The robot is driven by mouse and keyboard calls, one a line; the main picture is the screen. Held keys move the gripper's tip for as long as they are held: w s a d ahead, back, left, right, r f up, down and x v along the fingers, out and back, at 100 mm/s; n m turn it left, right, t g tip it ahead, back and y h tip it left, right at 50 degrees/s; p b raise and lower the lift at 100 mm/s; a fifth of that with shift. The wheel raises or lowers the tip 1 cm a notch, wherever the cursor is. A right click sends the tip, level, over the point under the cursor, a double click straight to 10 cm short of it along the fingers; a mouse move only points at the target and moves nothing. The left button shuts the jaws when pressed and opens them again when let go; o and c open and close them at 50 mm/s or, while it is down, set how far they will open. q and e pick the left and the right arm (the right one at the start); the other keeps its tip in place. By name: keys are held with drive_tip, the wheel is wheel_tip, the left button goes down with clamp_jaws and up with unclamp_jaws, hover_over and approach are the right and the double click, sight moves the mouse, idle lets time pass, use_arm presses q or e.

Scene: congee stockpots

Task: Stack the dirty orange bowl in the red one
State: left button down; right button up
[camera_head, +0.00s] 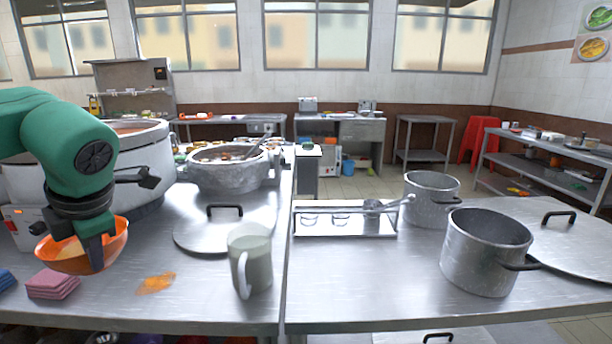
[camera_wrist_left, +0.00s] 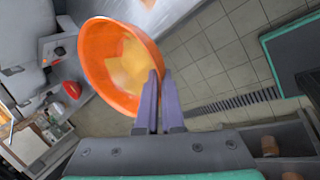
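The orange bowl (camera_head: 110,243) is in my left gripper (camera_head: 94,262), tilted and raised above the left counter. In the left wrist view the bowl (camera_wrist_left: 96,68) has yellowish residue inside. The fingers of my left gripper (camera_wrist_left: 160,95) are closed on its rim there. No red bowl can be made out in the head view. My right gripper is not in view.
An orange spill (camera_head: 156,283), a pink cloth stack (camera_head: 53,284), a pale mug (camera_head: 251,262) and a pot lid (camera_head: 222,233) are on the left counter. A large pot (camera_head: 228,172) stands behind. Two empty pots (camera_head: 486,262) stand on the right counter.

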use_arm(q)
drive_tip(key=s+d+f+m+g+h, duration=0.1)
drive_tip(key=s+d+f+m+h, duration=0.2)
drive_tip(key=f+m, duration=1.1)
drive_tip(key=s+d+f+m+g+h, duration=0.2)
drive_tip(key=d+f+m+h, duration=0.5)
drive_tip(key=d+f+m, duration=0.6)
drive_tip(key=s+m, duration=0.1)
drive_tip(key=m, duration=0.1)
drive_tip(key=shift+f+m, duration=0.3)
drive_tip(key=shift+f, duration=0.1)
